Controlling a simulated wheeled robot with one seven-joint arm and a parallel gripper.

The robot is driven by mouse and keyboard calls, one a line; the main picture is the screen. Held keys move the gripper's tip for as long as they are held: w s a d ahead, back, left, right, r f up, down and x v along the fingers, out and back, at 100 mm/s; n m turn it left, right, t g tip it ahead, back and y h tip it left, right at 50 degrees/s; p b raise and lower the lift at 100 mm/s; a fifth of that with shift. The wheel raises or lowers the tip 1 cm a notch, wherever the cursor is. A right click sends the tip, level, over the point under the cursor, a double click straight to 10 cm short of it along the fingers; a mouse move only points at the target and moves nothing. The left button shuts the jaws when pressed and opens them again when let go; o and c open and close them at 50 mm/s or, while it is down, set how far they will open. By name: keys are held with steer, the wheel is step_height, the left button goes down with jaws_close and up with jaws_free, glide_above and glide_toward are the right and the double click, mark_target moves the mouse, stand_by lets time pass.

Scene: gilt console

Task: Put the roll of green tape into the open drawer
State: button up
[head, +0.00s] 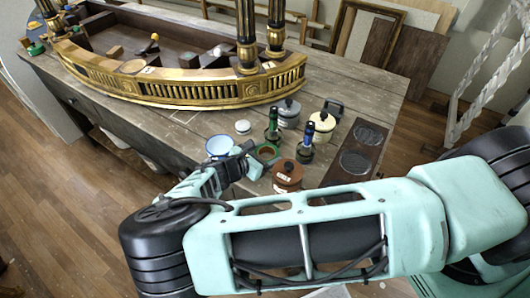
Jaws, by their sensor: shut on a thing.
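The roll of green tape (267,151) is a green ring with a brown core, above the near part of the wooden table. My gripper (250,154) reaches in from the lower left and is shut on the tape's left edge. The arm and fingers hide part of the contact, and I cannot tell how far the roll is off the table. The gilt console (180,92) has a curved gold front and stands farther back. Its open, dark wood drawer space (182,74) holds several small blocks and a yellow-tipped tool.
A blue-white bowl (219,146) is left of the tape. Two dark bottles (273,125) (306,143), a brown lidded pot (287,176), a grey pot (288,112) and a cream pot (322,125) crowd its right. Gilt-black columns (246,40) rise at the console. Bare table (365,85) lies right of it.

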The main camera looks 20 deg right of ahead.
steer(key=shift+f, duration=0.25)
steer(key=shift+f, duration=0.2)
steer(key=o, duration=0.7)
steer(key=shift+r, duration=0.1)
steer(key=shift+o, duration=0.2)
